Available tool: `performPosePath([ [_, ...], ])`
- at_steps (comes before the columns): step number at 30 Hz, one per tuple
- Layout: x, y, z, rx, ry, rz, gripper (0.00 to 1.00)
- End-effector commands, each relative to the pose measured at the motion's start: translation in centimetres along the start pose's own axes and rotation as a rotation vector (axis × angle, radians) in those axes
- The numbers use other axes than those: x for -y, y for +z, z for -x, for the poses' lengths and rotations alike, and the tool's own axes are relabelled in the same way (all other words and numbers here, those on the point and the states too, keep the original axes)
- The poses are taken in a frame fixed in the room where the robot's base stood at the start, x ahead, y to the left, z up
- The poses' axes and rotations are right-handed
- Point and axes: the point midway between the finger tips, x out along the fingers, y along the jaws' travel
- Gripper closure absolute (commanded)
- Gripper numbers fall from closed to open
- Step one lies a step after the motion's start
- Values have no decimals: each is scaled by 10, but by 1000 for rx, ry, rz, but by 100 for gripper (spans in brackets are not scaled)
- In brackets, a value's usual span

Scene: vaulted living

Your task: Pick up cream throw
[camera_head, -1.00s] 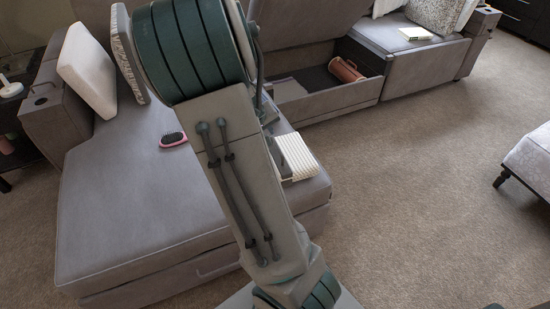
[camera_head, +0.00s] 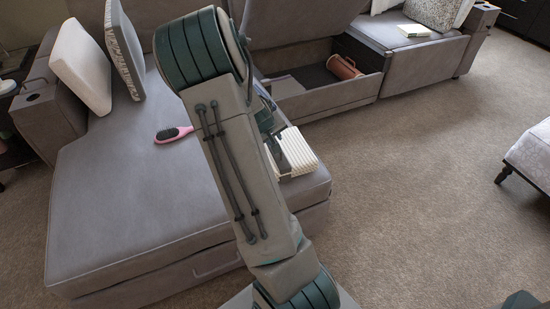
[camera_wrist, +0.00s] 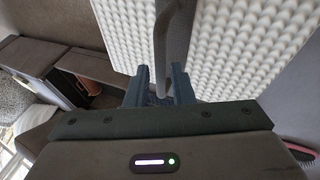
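The cream throw (camera_head: 298,152) is a folded, ribbed, off-white bundle at the right edge of the grey chaise seat (camera_head: 130,200). My arm hides its left part in the head view. In the wrist view the throw (camera_wrist: 240,45) fills the upper middle as a bumpy pale surface. The gripper (camera_head: 276,140) is partly hidden behind my arm in the head view, at the throw's left side.
A pink hairbrush (camera_head: 174,134) lies on the chaise. Cushions (camera_head: 80,67) stand at its back left. An open storage compartment (camera_head: 310,92) behind holds a brown roll (camera_head: 344,67). A bench (camera_head: 530,155) stands at right. The carpet (camera_head: 420,200) between is clear.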

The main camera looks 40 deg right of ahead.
Motion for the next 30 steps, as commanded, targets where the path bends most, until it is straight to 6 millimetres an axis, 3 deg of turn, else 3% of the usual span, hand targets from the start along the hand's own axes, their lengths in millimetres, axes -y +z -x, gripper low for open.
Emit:
performPosePath([
  [1,1,2,-12,3,1,-1,79],
  [4,1,1,-22,1,0,-1,79],
  [11,0,0,-23,0,0,0,79],
  [14,0,0,-23,0,0,0,100],
  [30,1,0,-23,1,-1,3,100],
])
